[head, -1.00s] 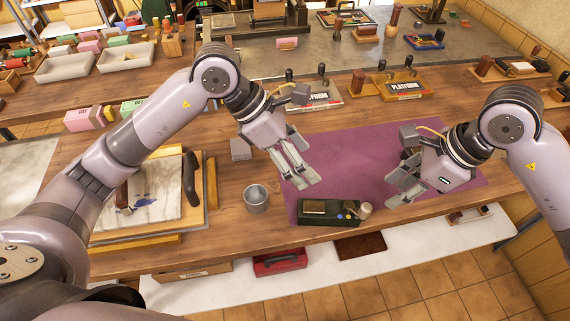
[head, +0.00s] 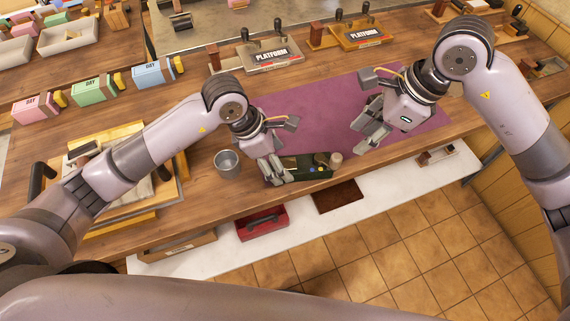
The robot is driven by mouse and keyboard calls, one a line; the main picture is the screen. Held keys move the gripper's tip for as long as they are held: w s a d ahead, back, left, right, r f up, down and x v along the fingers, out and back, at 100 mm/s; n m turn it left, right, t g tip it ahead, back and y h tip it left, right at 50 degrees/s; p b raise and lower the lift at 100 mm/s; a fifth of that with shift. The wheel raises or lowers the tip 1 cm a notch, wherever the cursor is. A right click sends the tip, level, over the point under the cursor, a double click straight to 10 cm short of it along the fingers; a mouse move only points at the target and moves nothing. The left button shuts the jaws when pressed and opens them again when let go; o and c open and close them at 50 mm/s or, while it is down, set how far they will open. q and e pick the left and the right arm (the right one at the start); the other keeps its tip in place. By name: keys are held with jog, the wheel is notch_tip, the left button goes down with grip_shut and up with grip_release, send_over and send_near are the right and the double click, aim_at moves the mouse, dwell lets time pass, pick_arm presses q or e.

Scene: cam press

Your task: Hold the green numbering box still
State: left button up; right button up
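The green numbering box (head: 307,166) is a dark green, low box near the front edge of the workbench, on the front border of the purple mat (head: 312,110). Small coloured dots show on its right part. My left gripper (head: 273,173) is down at the left end of the box, and its fingers cover that end. Whether the fingers press on the box or stand a little apart I cannot tell. My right gripper (head: 368,128) is open and empty over the right side of the mat, to the right of the box.
A small stamp-like piece (head: 336,160) stands at the box's right end. A metal cup (head: 227,164) stands just left of my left gripper. Grey (head: 270,54) and orange (head: 352,36) platform blocks lie behind the mat. A red case (head: 262,222) is on the lower shelf.

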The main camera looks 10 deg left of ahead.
aim_at(285, 165)
pick_arm(q)
jog(key=shift+x, duration=2.05)
jog(key=c, duration=1.6)
jog(key=o, duration=1.6)
jog(key=shift+r, duration=0.15)
jog(key=v, duration=1.1)
jog(key=shift+a+r, duration=0.15)
jog(key=shift+r, duration=0.15)
